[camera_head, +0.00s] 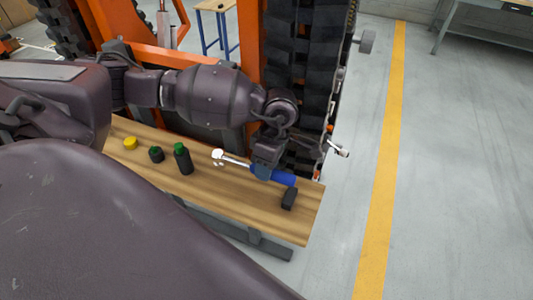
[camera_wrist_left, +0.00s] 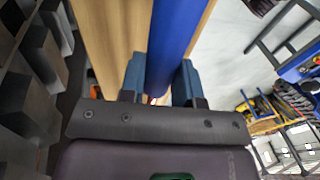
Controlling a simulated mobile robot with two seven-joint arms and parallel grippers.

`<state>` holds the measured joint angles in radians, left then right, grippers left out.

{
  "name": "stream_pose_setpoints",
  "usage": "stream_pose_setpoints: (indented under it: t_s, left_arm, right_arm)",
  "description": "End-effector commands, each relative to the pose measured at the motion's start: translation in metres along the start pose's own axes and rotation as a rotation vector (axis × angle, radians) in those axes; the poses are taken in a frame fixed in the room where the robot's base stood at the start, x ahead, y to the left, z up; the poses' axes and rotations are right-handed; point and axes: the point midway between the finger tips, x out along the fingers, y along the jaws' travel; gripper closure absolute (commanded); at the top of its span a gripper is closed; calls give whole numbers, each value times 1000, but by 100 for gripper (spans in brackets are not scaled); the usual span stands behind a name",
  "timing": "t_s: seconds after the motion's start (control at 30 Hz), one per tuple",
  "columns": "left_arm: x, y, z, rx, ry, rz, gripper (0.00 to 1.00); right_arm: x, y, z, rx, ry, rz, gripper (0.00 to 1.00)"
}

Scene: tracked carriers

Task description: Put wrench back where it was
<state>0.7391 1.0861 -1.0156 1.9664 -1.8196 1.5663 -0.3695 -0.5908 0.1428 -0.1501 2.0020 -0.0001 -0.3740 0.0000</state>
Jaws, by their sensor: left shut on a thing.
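The wrench (camera_head: 236,161) has a silver ratchet head and shaft and a blue handle. It shows over the wooden bench (camera_head: 225,194) in the head view, its head pointing left. My left gripper (camera_head: 262,172) comes from above and is shut on the wrench near the start of its blue handle. In the left wrist view the blue handle (camera_wrist_left: 177,40) runs between the two blue fingers (camera_wrist_left: 158,78). I cannot tell whether the wrench touches the bench top. My right gripper is not in view.
A dark green-capped bottle (camera_head: 182,160), a small green-topped jar (camera_head: 156,154) and a yellow item (camera_head: 130,143) stand left on the bench. A black block (camera_head: 289,199) lies near its right end. A black track (camera_head: 305,80) and orange frame (camera_head: 247,45) rise behind.

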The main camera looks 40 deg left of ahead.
Motion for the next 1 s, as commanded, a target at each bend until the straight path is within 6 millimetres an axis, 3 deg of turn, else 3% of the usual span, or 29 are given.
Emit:
stream_pose_setpoints:
  t_s: [0.23, 0.5, 0.83, 0.87, 1.0]
  left_arm:
    - [13, 3, 1, 0, 1, 0, 100]
    - [46, 11, 4, -1, 1, -1, 100]
    - [48, 12, 4, 0, 0, 1, 100]
    - [49, 12, 4, 0, 0, 1, 67]
    - [48, 12, 4, 0, 0, 1, 45]
  right_arm:
    - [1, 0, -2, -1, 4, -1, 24]
    - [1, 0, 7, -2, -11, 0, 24]
    - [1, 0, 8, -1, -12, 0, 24]
    - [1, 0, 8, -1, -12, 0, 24]
    - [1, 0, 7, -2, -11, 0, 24]
